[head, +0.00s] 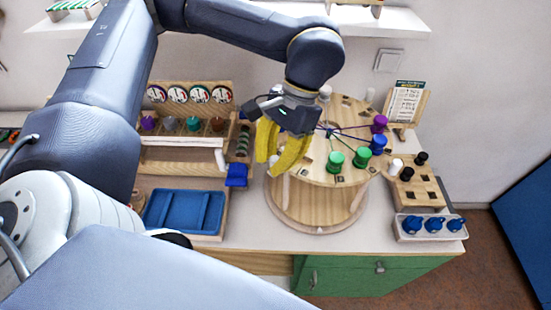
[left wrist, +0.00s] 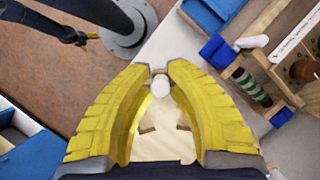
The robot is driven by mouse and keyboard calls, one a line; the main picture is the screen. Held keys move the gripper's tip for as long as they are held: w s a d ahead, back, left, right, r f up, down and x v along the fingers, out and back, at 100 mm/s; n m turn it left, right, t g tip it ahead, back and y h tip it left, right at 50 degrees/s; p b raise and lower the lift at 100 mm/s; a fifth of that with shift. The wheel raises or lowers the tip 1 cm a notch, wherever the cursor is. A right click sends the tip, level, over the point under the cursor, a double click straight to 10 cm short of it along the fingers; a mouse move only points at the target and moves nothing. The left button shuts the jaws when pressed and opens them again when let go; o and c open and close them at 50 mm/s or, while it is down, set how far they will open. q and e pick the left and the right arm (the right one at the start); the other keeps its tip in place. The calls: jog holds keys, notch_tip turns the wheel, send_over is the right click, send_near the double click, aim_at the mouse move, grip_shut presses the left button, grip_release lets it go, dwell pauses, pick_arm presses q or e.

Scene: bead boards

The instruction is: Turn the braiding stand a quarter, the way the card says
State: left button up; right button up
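The braiding stand is a round wooden top (head: 318,170) on a round wooden base (head: 320,205). Purple, blue and green bobbins (head: 336,161) stand around its right and front rim, with threads running to the middle. My left gripper (head: 270,165) has yellow fingers and reaches down over the stand's left rim. A white peg (left wrist: 160,87) stands between its fingertips; the fingers look apart, and I cannot tell whether they touch it. The card (head: 405,103) stands behind the stand at the right; its print is too small to read. My right gripper (left wrist: 90,38) shows only small in the left wrist view.
A blue tray (head: 185,211) and a wooden rack of spools (head: 190,125) stand left of the stand. A wooden block with black and white pegs (head: 415,188) and a white tray of blue items (head: 430,228) stand close at its right.

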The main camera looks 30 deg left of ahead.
pick_arm(q)
jog(key=o, duration=0.6)
jog(key=shift+w, duration=0.1)
jog(key=v, duration=1.2)
